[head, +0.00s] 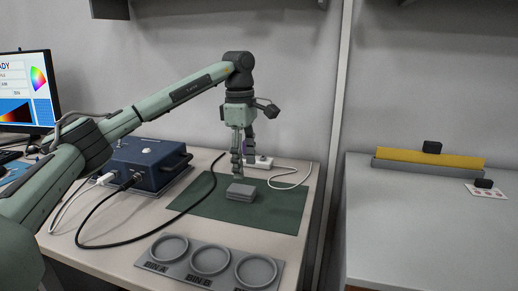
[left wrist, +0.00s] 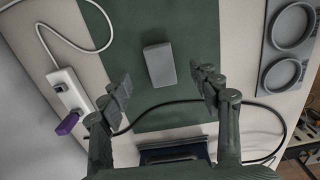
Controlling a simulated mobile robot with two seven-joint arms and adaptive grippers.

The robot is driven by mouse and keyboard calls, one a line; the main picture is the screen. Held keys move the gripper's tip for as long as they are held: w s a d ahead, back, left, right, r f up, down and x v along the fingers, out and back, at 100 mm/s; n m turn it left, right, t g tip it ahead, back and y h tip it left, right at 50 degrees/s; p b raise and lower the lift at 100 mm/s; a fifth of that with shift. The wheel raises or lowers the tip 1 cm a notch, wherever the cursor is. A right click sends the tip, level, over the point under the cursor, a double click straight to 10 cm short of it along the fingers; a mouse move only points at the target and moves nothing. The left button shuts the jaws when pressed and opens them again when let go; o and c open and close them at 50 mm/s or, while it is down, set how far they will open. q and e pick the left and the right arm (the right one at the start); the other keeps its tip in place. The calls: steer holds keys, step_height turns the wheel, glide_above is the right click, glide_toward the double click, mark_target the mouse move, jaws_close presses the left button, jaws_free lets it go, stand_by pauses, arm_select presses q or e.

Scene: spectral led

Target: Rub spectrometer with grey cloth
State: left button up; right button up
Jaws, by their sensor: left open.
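The grey cloth (head: 240,192) is a small folded block lying on the dark green mat (head: 275,212). In the left wrist view the cloth (left wrist: 159,64) lies ahead of and between my fingers. The spectrometer seems to be the dark blue box (head: 148,165) with cables at its front, left of the mat. Only its edge shows at the bottom of the left wrist view (left wrist: 175,152). My left gripper (head: 237,172) points down just above the cloth, open and empty, with its fingers (left wrist: 160,88) spread wide. My right gripper is not in view.
A tray with several round bins (head: 210,260) lies at the table's front. A white power strip (head: 258,162) sits behind the mat, with a purple plug (left wrist: 68,124) near it. A black cable crosses the mat's left edge. A monitor (head: 27,90) stands far left; a grey counter (head: 430,230) is right.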

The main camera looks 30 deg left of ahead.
mark_target(241, 189)
arm_select(q)
steer(key=shift+w+a+r, duration=0.1)
steer(key=shift+a+r, duration=0.05)
steer(key=shift+a, duration=0.5)
steer(key=shift+a+f, duration=0.1)
steer(key=shift+f, duration=0.1)
steer(key=f, duration=0.7)
steer(key=shift+s, duration=0.2)
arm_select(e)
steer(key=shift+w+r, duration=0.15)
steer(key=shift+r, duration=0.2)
arm_select(q)
steer(key=c, duration=1.1)
steer(key=o, duration=0.7)
steer(key=shift+r, duration=0.1)
